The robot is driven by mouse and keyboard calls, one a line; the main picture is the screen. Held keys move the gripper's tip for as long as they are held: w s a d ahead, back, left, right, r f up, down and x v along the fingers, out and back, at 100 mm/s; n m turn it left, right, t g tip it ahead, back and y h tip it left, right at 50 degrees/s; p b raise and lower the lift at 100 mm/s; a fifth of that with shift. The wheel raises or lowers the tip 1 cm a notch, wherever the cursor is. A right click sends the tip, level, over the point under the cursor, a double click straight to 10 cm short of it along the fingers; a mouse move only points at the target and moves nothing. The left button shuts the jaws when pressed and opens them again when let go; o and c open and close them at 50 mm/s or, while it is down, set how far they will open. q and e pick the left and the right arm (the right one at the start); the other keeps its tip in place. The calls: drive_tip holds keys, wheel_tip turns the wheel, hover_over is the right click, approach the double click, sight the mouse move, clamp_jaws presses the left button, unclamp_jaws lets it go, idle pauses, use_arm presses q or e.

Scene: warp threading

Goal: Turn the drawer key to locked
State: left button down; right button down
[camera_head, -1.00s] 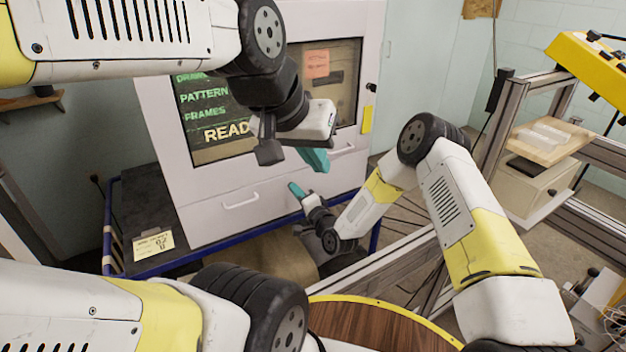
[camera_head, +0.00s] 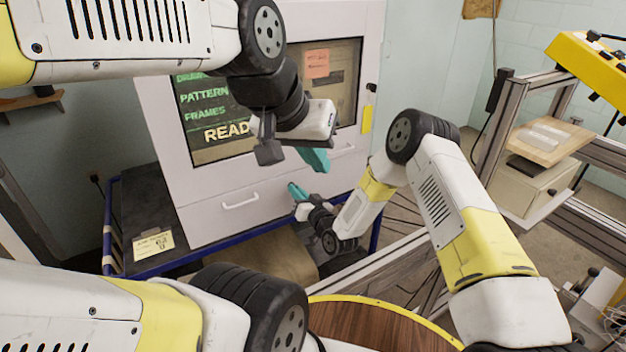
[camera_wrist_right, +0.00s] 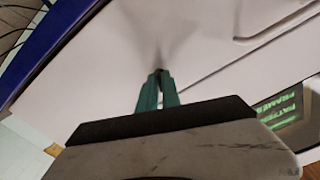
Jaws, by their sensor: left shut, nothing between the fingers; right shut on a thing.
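The white cabinet's drawer front (camera_head: 215,222) has a bar handle (camera_head: 240,201) at its left. My right gripper (camera_head: 297,190) has its teal fingertips against or very near this front, right of the handle. In the right wrist view its fingers (camera_wrist_right: 158,90) are shut on a small dark thing, apparently the key (camera_wrist_right: 158,73), at the white panel. The fingers hide most of it, so its turn angle cannot be read. My left gripper (camera_head: 316,160) is shut and empty, held in front of the cabinet, above the right gripper.
A screen (camera_head: 205,115) with green text sits above the drawer. A metal frame (camera_head: 488,125) stands at the right.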

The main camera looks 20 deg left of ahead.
drive_tip(key=shift+n, duration=1.9)
drive_tip(key=c, duration=1.6)
unclamp_jaws()
drive_tip(key=v, duration=0.8)
drive_tip(key=shift+w, duration=0.1)
